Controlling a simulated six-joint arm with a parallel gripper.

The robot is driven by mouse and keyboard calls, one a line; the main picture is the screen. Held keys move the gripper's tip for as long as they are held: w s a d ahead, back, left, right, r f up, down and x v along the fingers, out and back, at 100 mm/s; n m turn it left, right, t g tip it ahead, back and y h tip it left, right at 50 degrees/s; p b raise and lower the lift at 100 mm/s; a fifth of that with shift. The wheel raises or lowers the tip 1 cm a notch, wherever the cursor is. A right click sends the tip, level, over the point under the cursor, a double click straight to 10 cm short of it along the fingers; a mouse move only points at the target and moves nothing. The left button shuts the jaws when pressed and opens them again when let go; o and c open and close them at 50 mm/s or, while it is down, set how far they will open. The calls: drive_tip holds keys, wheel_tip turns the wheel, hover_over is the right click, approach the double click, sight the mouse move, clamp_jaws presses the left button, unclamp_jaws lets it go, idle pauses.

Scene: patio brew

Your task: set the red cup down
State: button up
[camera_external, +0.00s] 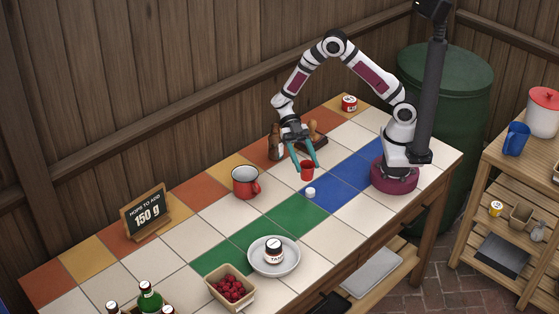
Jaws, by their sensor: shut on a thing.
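The small red cup (307,172) is upright between the teal fingertips of my gripper (306,165), which is shut on it. The cup is over the tiled tabletop, near the blue tiles; I cannot tell from this view whether its base touches the tiles. A larger red mug (243,183) with a handle stands on the tiles to the left, apart from my gripper.
A small white object (310,192) lies just in front of the cup. A brown bottle (275,143) stands behind, left of my gripper. A grey plate (274,268) with a jar and a raspberry basket (220,292) are nearer. Blue and green tiles have bare room.

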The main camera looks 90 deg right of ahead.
drive_tip(key=shift+s+a+f+n+g, duration=0.2)
drive_tip(key=shift+s+a, duration=0.1)
drive_tip(key=shift+s, duration=0.2)
drive_tip(key=shift+s+a+f+n+g, duration=0.1)
drive_tip(key=shift+s+a+f+g, duration=0.15)
drive_tip(key=shift+s, duration=0.25)
drive_tip(key=a+f, duration=0.1)
drive_tip(key=a, duration=0.2)
drive_tip(key=a+f, duration=0.2)
drive_tip(key=a, duration=0.1)
drive_tip(key=s+a+f, duration=0.1)
drive_tip(key=a+f, duration=0.1)
drive_tip(key=a, duration=0.1)
drive_tip(key=shift+a+f, duration=0.1)
drive_tip(key=shift+f, duration=0.05)
drive_tip(key=shift+a+f, duration=0.2)
drive_tip(key=shift+f, duration=0.95)
drive_tip(key=shift+a+f, duration=0.2)
drive_tip(key=shift+f, duration=0.95)
drive_tip(key=o, duration=1.3)
drive_tip(key=shift+f, duration=0.1)
